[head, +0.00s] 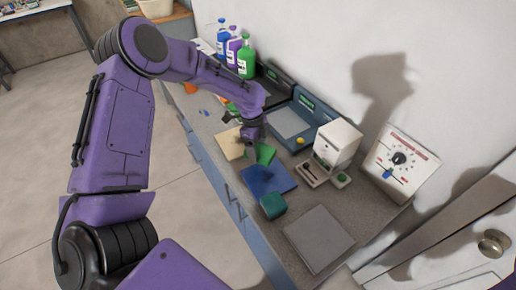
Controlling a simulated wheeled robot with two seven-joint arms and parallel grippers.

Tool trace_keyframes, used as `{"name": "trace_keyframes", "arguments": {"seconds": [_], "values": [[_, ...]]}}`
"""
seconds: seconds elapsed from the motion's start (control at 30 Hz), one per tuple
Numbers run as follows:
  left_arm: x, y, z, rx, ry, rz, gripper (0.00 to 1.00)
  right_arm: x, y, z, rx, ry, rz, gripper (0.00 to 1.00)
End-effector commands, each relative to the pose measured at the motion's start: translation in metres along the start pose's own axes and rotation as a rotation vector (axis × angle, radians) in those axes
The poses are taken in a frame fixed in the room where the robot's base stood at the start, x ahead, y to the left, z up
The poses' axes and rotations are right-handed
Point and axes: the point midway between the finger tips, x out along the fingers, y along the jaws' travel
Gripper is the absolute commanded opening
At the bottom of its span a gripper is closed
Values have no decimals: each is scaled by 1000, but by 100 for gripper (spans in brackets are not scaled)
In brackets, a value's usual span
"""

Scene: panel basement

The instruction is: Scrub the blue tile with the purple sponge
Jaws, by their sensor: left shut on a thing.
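The blue tile (275,181) lies flat on the grey counter, with a dark shadow across part of it. I cannot tell whether that piece touches the surface below. A teal sponge (272,205) sits at the near edge of the blue tile. My right gripper is out of view.
A beige tile (229,144) and a grey tile (318,238) lie on the counter (355,215). A blue tray (291,124), a white dispenser (337,144) and a dial panel (402,161) stand along the wall. Several bottles (246,58) stand at the far end.

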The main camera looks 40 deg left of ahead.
Motion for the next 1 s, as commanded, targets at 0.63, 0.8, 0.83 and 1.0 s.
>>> {"name": "trace_keyframes", "arguments": {"seconds": [0.63, 0.8, 0.83, 1.0], "values": [[-32, 2, -6, 0, 0, -2, 43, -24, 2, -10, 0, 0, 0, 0], [-36, 2, -6, 0, 0, 0, 43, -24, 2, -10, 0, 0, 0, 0], [-36, 2, -6, 0, 0, 0, 43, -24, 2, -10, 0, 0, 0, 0], [-36, 2, -6, 0, 0, 0, 43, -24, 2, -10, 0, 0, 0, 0]]}}
